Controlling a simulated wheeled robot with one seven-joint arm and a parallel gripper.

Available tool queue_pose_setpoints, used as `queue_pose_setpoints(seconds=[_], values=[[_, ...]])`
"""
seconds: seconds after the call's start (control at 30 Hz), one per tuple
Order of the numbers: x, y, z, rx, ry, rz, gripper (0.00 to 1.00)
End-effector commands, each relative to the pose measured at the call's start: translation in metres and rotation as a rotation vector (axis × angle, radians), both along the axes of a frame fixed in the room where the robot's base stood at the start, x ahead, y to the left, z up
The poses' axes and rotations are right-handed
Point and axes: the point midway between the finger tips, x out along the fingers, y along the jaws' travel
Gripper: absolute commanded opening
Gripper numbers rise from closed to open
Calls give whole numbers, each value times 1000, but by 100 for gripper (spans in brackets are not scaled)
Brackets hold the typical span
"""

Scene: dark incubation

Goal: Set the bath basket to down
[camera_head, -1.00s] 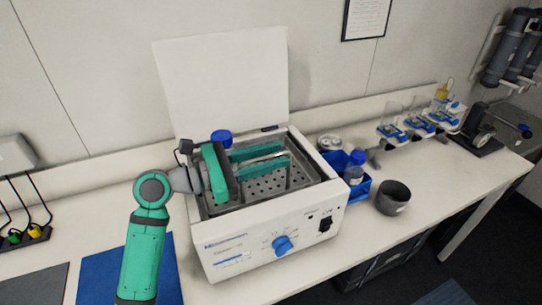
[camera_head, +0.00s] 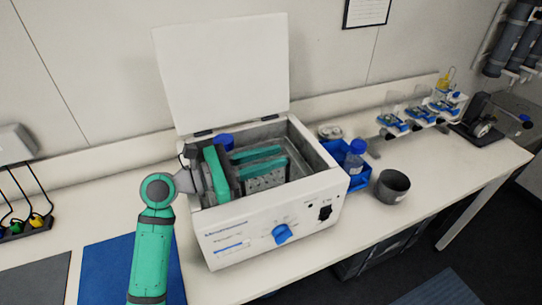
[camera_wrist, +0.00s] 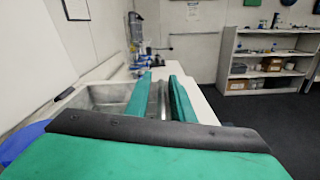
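The white water bath (camera_head: 240,235) stands on the bench with its lid (camera_head: 222,75) raised. Its perforated metal basket (camera_head: 266,181) is inside the tank, below the rim. My gripper (camera_head: 260,162) reaches over the left wall, its two green fingers lying level inside the tank above the basket floor. In the wrist view, a grey metal bar, apparently the basket's handle, runs between the fingers (camera_wrist: 162,95). The fingers appear closed about this bar, though the contact itself is hard to see. The basket's left part is hidden behind my gripper.
A blue-capped bottle (camera_head: 355,157) in a blue rack and a dark pot (camera_head: 392,186) stand close right of the bath. A blue cap (camera_head: 223,140) shows behind my gripper. A blue mat (camera_head: 115,270) lies at the left front.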

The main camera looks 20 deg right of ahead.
Motion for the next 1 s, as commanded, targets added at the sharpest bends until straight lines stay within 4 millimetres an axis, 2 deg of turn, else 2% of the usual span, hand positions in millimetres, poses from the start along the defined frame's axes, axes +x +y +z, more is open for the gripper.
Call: queue_pose_setpoints(seconds=[0.3, 0.43, 0.57, 0.8, 1.0], values=[[-1, 0, 0, -1, 1, -2, 28], [-1, 9, 0, -1, 2, 0, 28], [-1, 28, 0, -1, 2, 2, 28], [-2, 74, 0, -1, 2, 2, 28], [-4, 99, 0, 0, 1, 0, 28]])
